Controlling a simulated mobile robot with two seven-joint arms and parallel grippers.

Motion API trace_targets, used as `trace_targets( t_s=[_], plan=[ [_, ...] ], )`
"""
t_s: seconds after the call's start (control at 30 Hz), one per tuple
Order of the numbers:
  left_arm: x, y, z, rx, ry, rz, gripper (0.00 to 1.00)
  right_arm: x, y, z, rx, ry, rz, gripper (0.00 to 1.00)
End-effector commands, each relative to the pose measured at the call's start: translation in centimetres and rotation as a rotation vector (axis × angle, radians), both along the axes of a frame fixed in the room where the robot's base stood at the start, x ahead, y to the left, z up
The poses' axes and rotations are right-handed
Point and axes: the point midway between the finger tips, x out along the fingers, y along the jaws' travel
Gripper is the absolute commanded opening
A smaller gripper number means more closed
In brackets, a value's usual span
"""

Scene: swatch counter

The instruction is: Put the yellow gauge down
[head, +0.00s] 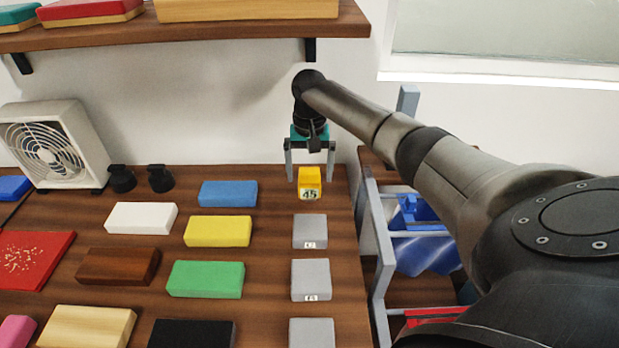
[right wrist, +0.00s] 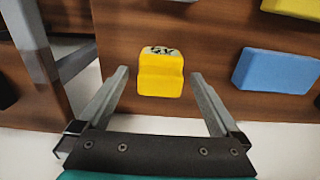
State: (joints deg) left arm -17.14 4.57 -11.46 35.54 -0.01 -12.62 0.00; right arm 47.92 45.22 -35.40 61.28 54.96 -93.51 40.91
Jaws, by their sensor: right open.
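The yellow gauge (head: 309,181), marked 45, stands on the brown wooden counter near its back right corner. It also shows in the right wrist view (right wrist: 160,75), upright on the wood. My right gripper (head: 310,176) is open around it, with one finger on each side. In the right wrist view the open fingers (right wrist: 158,76) have a gap to the gauge on both sides, and nothing is held. My left gripper is not in view.
Grey blocks with labels (head: 310,231) stand in a column in front of the gauge. Blue (head: 228,193), yellow (head: 218,231) and green (head: 206,279) blocks lie to its left. A wooden shelf (head: 180,34) hangs above. A metal rack (head: 376,240) stands right of the counter (head: 270,255).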

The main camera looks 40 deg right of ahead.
Motion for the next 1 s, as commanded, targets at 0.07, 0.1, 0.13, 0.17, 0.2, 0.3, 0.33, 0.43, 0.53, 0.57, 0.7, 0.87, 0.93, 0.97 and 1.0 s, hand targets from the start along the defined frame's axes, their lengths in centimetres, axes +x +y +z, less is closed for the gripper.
trace_targets(
  t_s=[0.07,0.1,0.13,0.17,0.2,0.3,0.33,0.43,0.53,0.57,0.7,0.87,0.93,0.97,1.0],
  plan=[
    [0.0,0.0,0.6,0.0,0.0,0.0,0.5,0.1,0.0,1.8,0.0,-0.004,0.0,1.0],
    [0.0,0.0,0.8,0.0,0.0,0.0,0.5,0.1,0.0,2.5,0.0,-0.003,0.0,1.0],
    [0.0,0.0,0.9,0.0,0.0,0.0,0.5,0.1,0.0,2.9,0.0,-0.003,-0.001,1.0],
    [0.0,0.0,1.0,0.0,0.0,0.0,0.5,0.1,0.0,3.3,0.0,-0.003,-0.001,1.0],
    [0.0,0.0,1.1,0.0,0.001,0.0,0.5,0.1,0.0,3.8,0.0,-0.001,-0.001,1.0],
    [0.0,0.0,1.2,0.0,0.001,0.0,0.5,0.1,0.0,4.5,0.0,-0.001,-0.001,1.0],
    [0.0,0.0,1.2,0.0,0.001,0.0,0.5,0.0,0.0,4.7,0.001,-0.001,-0.001,1.0],
    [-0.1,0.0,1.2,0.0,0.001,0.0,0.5,0.0,0.0,4.8,0.001,0.001,-0.002,1.0],
    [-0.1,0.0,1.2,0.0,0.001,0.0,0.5,0.0,0.0,4.8,0.001,0.001,-0.001,1.0],
    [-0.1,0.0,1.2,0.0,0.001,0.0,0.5,0.0,0.0,4.8,0.001,0.001,-0.001,1.0],
    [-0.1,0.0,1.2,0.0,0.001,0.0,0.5,0.0,0.0,4.8,0.001,0.001,-0.001,1.0],
    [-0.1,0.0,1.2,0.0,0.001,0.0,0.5,0.0,0.0,4.8,0.001,0.001,-0.001,1.0],
    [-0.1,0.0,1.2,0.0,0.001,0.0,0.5,0.0,0.0,4.8,0.001,0.001,-0.001,1.0],
    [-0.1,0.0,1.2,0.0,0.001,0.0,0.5,0.0,0.0,4.8,0.001,0.001,-0.001,1.0],
    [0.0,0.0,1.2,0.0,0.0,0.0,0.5,0.0,0.0,4.8,0.001,0.001,-0.001,1.0]
  ],
)
